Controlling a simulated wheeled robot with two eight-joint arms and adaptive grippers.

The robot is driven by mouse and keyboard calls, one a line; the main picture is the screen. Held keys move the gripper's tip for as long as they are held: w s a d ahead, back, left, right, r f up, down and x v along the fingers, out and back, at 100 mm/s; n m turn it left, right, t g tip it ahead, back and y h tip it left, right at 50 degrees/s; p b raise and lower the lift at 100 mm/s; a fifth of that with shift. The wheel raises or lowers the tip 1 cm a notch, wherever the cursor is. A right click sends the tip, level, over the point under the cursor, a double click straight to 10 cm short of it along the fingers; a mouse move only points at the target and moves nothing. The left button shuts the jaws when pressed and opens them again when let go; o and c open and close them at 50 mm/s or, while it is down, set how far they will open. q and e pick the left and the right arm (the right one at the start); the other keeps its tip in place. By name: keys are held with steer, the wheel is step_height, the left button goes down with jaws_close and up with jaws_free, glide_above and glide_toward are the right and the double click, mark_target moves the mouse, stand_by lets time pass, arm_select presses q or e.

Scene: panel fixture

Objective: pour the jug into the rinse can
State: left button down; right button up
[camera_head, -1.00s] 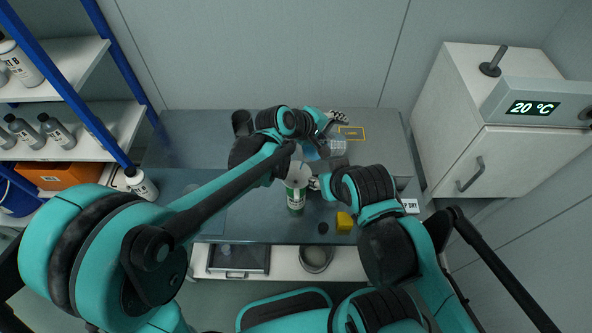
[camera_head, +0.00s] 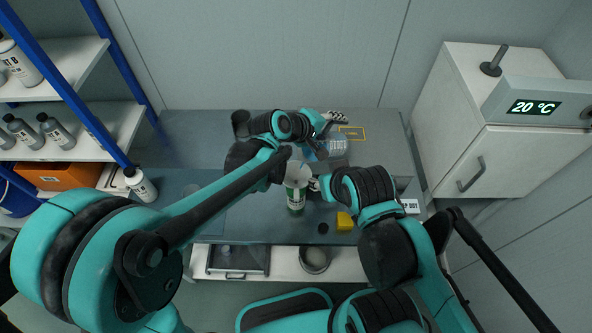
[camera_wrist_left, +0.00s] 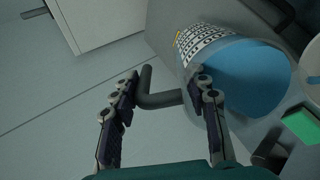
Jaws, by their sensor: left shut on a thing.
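The jug (camera_head: 338,147) is a clear vessel with a printed label and blue liquid, tilted above the table's middle. In the left wrist view the jug (camera_wrist_left: 240,78) shows its wide mouth, the blue inside and a grey bent handle. My left gripper (camera_wrist_left: 162,97) is shut on that handle; in the head view it (camera_head: 322,128) is partly hidden by its own wrist. The rinse can (camera_head: 296,197), white and green with a wide pale top, stands upright below and left of the jug. My right gripper (camera_head: 314,184) is at the can's right side; its fingers are mostly hidden.
A yellow block (camera_head: 345,221) and a dark round piece (camera_head: 323,228) lie near the table's front edge. A dark cup (camera_head: 241,123) stands at the back left. A white cabinet (camera_head: 500,130) is at the right. Bottle shelves stand at the left.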

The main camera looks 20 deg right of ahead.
mark_target(340, 134)
arm_select(q)
steer(key=shift+s+a+r+h, duration=0.1)
steer(key=shift+a+r+h, duration=0.1)
steer(key=shift+h, duration=0.1)
stand_by(1.3)
steer(key=shift+d+f, duration=0.1)
steer(key=shift+d, duration=0.15)
steer(key=p, duration=0.1)
steer(key=d+y, duration=0.1)
steer(key=y+p, duration=0.1)
steer(key=shift+w+d+r+g+p, duration=0.15)
steer(key=shift+w+r+g+p, duration=0.15)
steer(key=shift+g+p, duration=0.1)
steer(key=f, duration=0.1)
steer(key=f+y+b, duration=0.1)
steer(key=d+f, duration=0.1)
steer(key=shift+w+f+g+y, duration=0.25)
steer(key=shift+g+y, duration=0.05)
steer(key=shift+y, duration=0.1)
steer(key=shift+w+d+f, duration=0.1)
steer(key=shift+w+d, duration=0.15)
steer(key=shift+d, duration=0.05)
steer(key=shift+d+y, duration=0.1)
steer(key=shift+y, duration=0.3)
steer(key=w+d+f+g+y+p, duration=0.2)
steer(key=d+f+y, duration=0.1)
steer(key=d+y, duration=0.2)
steer(key=shift+w+f+g+y+p, duration=0.2)
steer(key=shift+f+g+y+p, duration=0.1)
steer(key=shift+f+g+p, duration=0.1)
